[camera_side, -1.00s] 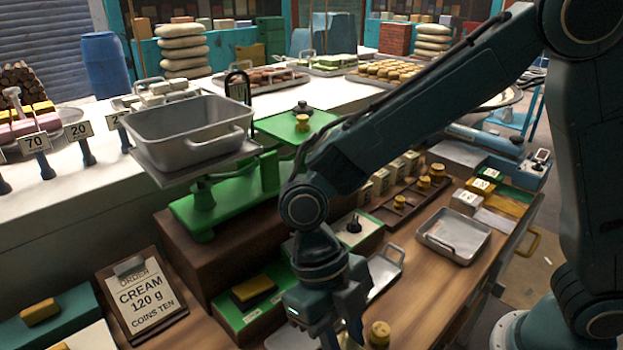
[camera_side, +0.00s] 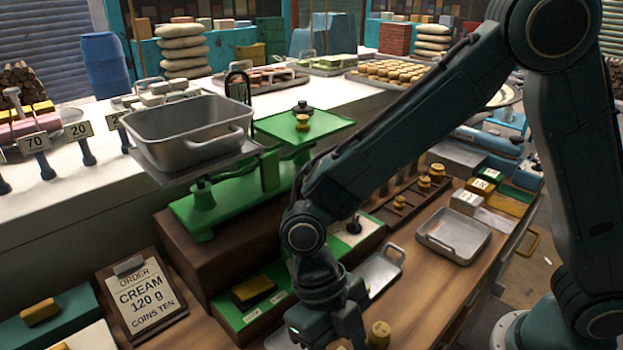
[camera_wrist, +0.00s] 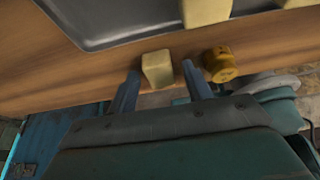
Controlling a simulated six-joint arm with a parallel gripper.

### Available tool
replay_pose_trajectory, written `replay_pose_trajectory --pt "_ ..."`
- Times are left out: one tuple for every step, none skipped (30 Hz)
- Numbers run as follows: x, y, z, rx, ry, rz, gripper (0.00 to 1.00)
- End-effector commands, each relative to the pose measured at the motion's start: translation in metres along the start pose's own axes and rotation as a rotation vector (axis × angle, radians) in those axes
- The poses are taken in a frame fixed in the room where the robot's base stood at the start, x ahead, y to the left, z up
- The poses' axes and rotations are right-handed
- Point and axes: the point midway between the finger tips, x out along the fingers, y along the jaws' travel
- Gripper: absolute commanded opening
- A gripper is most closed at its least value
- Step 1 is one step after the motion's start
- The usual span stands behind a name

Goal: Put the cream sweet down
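The cream sweet (camera_wrist: 157,69) is a small pale block in the wrist view, over the brown wooden counter (camera_wrist: 60,75). It lies between and just beyond the fingertips of my gripper (camera_wrist: 160,72), with a gap showing on each side. The fingers are apart. Whether the sweet rests fully on the wood is hard to tell. In the side view my gripper (camera_side: 328,335) is low at the bottom edge of the picture, and the sweet is hidden there.
A brass weight (camera_wrist: 219,65) stands close right of the fingers; it also shows in the side view (camera_side: 379,334). A metal tray (camera_wrist: 110,38) with pale blocks lies beyond. A green scale (camera_side: 205,212) carries a grey pan (camera_side: 190,150). An order board (camera_side: 142,300) reads cream 120 g.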

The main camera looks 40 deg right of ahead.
Motion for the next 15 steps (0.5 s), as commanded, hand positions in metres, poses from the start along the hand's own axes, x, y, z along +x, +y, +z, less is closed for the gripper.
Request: replay_pose_trajectory --pt "0.0 0.0 0.0 0.0 0.0 0.0 0.5" --pt "0.0 0.0 0.0 0.0 0.0 0.0 0.5" --pt "0.0 0.0 0.0 0.0 0.0 0.0 0.5" --pt "0.0 0.0 0.0 0.0 0.0 0.0 0.5" --pt "0.0 0.0 0.0 0.0 0.0 0.0 0.5" --pt "0.0 0.0 0.0 0.0 0.0 0.0 0.5" --pt "-0.001 0.0 0.0 0.0 0.0 0.0 0.5" --pt "-0.001 0.0 -0.001 0.0 0.0 0.0 0.5" --pt "-0.002 0.0 -0.001 -0.001 0.0 0.0 0.5" --pt "-0.003 0.0 -0.001 -0.001 0.0 0.0 0.5" --pt "-0.004 0.0 -0.001 -0.001 0.0 0.0 0.5" --pt "-0.006 0.0 -0.001 -0.001 0.0 0.001 0.5" --pt "-0.009 0.0 -0.001 0.0 0.0 0.001 0.5" --pt "-0.011 0.0 -0.001 0.0 0.0 0.002 0.5" --pt "-0.015 0.0 -0.001 0.0 -0.001 0.002 0.5"
